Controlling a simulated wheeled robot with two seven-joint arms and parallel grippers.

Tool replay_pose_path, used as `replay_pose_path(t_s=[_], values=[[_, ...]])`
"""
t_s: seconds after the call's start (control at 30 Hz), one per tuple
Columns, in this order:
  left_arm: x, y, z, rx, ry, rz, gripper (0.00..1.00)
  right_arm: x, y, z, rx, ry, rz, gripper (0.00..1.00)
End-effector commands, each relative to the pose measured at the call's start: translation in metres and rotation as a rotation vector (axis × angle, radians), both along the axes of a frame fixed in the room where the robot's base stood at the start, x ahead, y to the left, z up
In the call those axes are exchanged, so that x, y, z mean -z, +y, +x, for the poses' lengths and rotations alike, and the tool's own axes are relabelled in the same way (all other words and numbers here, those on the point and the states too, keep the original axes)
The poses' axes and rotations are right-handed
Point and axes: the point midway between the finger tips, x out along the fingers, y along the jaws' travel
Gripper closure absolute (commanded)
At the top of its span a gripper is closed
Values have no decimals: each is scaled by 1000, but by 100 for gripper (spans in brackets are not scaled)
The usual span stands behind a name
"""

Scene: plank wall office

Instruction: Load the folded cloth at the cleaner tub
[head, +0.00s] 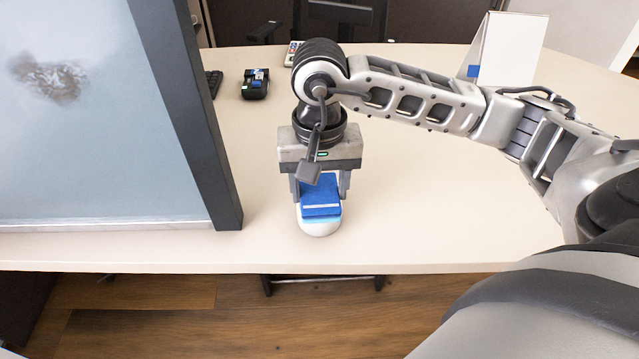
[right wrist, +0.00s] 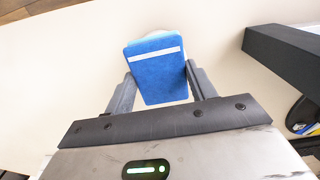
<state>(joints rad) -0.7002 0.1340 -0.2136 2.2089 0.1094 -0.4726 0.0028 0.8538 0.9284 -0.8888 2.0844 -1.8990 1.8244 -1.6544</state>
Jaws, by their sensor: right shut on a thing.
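The folded cloth (head: 320,193) is blue with a pale stripe, and it also shows in the right wrist view (right wrist: 160,76). My right gripper (head: 320,186) points down over the desk and is shut on the cloth, one finger on each side. The cleaner tub (head: 319,228), white and rounded with a light blue upper edge, stands on the desk directly beneath or behind the cloth. The cloth hides most of the tub, and I cannot tell whether they touch. In the right wrist view a pale edge shows past the cloth's far end. My left gripper is out of view.
A large framed panel (head: 226,200) blocks the left side of the desk (head: 430,220). A white folded stand (head: 508,48) is at the back right. The desk right of the tub is clear.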

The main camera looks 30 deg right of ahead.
Motion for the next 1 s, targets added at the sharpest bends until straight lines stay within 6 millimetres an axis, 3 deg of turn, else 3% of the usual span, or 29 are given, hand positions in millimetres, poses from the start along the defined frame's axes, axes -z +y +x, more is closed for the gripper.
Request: replay_pose_path(t_s=[0.43, 1.0], values=[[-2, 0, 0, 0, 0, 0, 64, -2, 0, -1, -1, 5, -1, 63], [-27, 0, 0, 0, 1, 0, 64, -48, 0, 0, 0, 0, -1, 63]])
